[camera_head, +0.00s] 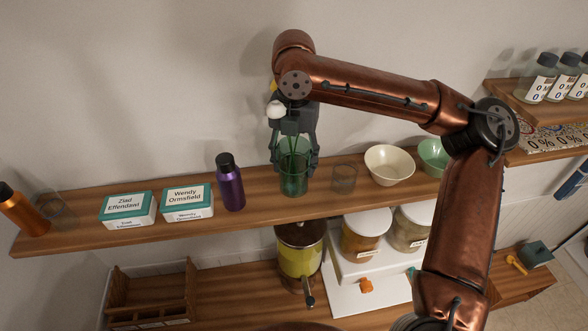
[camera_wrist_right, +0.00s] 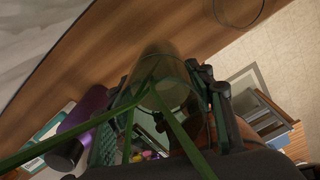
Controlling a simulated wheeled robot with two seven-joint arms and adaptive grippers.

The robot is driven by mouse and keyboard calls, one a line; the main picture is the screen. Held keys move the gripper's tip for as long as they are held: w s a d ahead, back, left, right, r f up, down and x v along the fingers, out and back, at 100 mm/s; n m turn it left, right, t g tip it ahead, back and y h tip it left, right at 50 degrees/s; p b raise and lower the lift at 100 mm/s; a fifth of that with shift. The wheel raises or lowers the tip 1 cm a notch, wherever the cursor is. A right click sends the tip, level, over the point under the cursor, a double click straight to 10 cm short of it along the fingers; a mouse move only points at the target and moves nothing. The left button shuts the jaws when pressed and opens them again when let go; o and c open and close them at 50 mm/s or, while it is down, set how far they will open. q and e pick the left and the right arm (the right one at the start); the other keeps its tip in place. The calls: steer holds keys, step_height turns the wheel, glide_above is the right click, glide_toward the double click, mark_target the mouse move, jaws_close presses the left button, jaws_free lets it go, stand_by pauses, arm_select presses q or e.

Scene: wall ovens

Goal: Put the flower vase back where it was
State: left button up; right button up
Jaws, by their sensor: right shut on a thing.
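The flower vase (camera_head: 293,180) is a clear green glass with stems in it and a white bloom (camera_head: 276,109) at the top. It is upright at the upper wooden shelf, between the purple bottle and a small clear glass. My right gripper (camera_head: 294,161) comes from above and is shut around the vase, one finger on each side. In the right wrist view the vase (camera_wrist_right: 163,84) sits between the fingers, with green stems running toward the camera. I cannot tell whether its base touches the shelf. My left gripper is out of view.
On the upper shelf (camera_head: 90,238) stand a purple bottle (camera_head: 230,183), two labelled boxes (camera_head: 128,209), a clear glass (camera_head: 344,178) and a cream bowl (camera_head: 390,165). A yellow dispenser (camera_head: 300,258) and jars (camera_head: 364,236) stand below. Bare shelf lies left of the clear glass.

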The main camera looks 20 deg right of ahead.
mark_target(293, 139)
steer(key=shift+w+f, duration=0.25)
steer(key=shift+w+d+f+p, duration=0.15)
steer(key=shift+f+p, duration=0.2)
steer(key=shift+f, duration=1.35)
steer(key=shift+f, duration=0.1)
steer(key=o, duration=1.5)
steer(key=shift+o, duration=0.2)
step_height(293, 139, up, 11)
steer(key=shift+b, duration=0.8)
steer(key=shift+r, duration=0.6)
